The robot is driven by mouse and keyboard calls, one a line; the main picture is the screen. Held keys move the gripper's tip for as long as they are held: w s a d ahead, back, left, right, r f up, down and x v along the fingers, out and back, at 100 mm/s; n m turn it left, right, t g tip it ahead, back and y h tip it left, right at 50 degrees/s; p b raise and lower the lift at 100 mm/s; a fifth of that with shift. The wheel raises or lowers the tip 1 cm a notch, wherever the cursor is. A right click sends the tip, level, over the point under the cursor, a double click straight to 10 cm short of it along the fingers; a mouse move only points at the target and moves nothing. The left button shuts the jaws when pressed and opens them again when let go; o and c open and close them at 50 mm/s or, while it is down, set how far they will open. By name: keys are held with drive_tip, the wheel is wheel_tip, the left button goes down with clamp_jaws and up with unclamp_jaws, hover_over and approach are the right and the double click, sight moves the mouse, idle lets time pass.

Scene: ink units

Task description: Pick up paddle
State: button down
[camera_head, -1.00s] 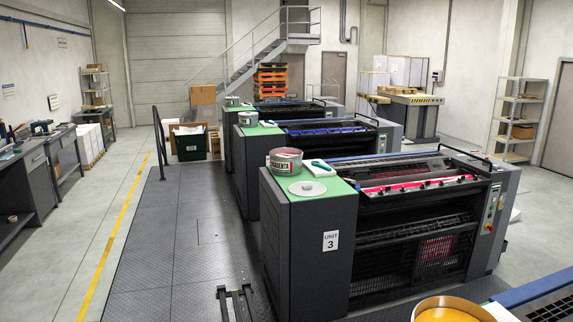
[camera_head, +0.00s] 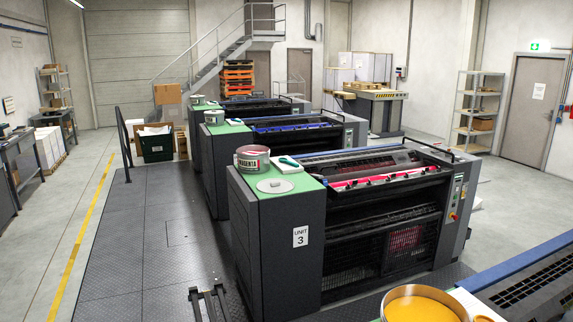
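No thing that I can clearly tell as a paddle shows. A small tool with a teal-green handle (camera_head: 289,162) lies on a white pad on the green top of unit 3, just right of the magenta can (camera_head: 252,157); it is too small to tell if it is the paddle. An open can of yellow ink (camera_head: 424,307) stands at the bottom right, cut by the lower edge, with a white flat thing (camera_head: 478,307) beside it.
Unit 3 (camera_head: 275,235) stands in the middle, with a round lid (camera_head: 274,186) on its green top. Two similar units stand behind it. Another machine (camera_head: 525,290) fills the lower right.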

drive_tip(key=c, duration=2.5)
unclamp_jaws()
drive_tip(key=o, duration=1.1)
drive_tip(key=shift+o, duration=0.9)
